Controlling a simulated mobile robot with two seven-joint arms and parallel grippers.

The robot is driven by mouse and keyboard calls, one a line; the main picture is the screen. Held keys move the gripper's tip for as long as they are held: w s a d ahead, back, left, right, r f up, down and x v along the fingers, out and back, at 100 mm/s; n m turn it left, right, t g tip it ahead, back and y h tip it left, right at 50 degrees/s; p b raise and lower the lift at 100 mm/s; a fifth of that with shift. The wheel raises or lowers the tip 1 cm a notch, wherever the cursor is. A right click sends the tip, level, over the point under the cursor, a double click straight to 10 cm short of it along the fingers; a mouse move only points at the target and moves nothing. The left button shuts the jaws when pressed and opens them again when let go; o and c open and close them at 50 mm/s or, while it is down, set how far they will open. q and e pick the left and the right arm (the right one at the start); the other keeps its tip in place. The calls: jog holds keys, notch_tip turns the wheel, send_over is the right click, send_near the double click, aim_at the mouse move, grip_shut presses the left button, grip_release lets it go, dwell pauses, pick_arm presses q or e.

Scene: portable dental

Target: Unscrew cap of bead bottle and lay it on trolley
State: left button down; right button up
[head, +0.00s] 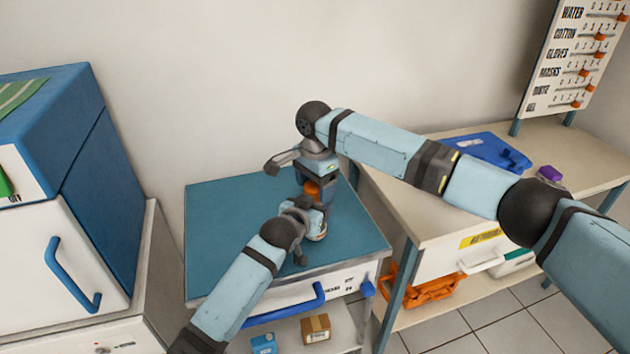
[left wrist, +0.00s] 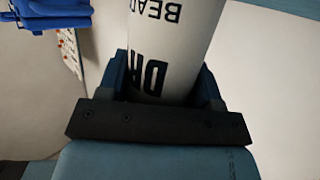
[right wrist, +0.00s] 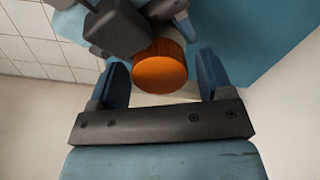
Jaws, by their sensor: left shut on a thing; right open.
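The bead bottle is a white cylinder with dark lettering (left wrist: 170,45), held upright in the left wrist view between the fingers of my left gripper (left wrist: 162,88). In the head view my left gripper (head: 302,212) is shut on it over the trolley (head: 225,225); the bottle is mostly hidden there. The orange cap (right wrist: 160,72) sits on top of the bottle and also shows in the head view (head: 312,189). My right gripper (right wrist: 155,85) is open above the cap, with one finger on each side of it.
A blue and white cabinet (head: 60,190) stands left of the trolley. A bench (head: 440,225) on the right holds a blue tray (head: 487,150) and a purple-topped item (head: 549,173). The trolley's blue top is clear around the bottle.

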jog(key=shift+c, duration=0.4)
jog(key=c, duration=0.8)
jog(key=n, duration=0.6)
jog(key=shift+n, duration=0.4)
jog(key=shift+c, duration=0.2)
jog(key=o, duration=1)
jog(key=shift+r, duration=0.15)
